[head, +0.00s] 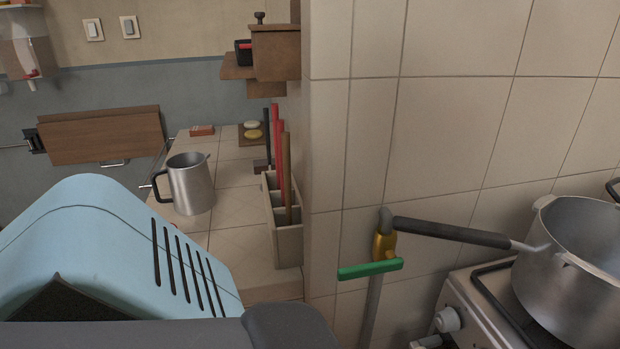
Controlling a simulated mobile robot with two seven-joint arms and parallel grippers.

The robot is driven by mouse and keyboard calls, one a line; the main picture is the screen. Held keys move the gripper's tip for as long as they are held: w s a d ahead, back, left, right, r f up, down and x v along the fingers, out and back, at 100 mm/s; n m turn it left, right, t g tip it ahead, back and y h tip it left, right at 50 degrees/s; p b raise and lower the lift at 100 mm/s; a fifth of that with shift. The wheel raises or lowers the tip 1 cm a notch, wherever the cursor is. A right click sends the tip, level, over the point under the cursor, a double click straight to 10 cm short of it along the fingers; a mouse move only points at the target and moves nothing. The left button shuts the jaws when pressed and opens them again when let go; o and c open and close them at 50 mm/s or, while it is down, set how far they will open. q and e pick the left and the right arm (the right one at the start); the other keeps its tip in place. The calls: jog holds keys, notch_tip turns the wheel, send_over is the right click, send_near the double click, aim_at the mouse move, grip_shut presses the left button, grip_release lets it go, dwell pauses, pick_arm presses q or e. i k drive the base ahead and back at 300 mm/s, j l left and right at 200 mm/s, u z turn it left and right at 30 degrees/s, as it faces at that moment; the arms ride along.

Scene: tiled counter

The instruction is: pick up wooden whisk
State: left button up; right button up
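I cannot make out a clear whisk shape in the head view. A slim brown wooden stick (287,172) stands upright in a beige divided holder (288,246) beside the tiled wall. Its lower end is hidden inside the holder, so I cannot tell whether it is the wooden whisk's handle. Red sticks (276,142) stand in the same holder, just left of it. Neither gripper's fingers show in this view.
A metal jug (190,184) stands left of the holder on the tiled counter (240,243). A tiled wall corner (325,150) borders the holder on the right. A pipe with a green-handled valve (370,270), a stove (478,292) and a pot (570,285) are at right.

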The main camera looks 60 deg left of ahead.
aim_at(285, 136)
jog(key=j+u, duration=0.1)
jog(key=u, duration=1.9)
jog(key=i+l, duration=0.2)
jog(key=i, duration=0.15)
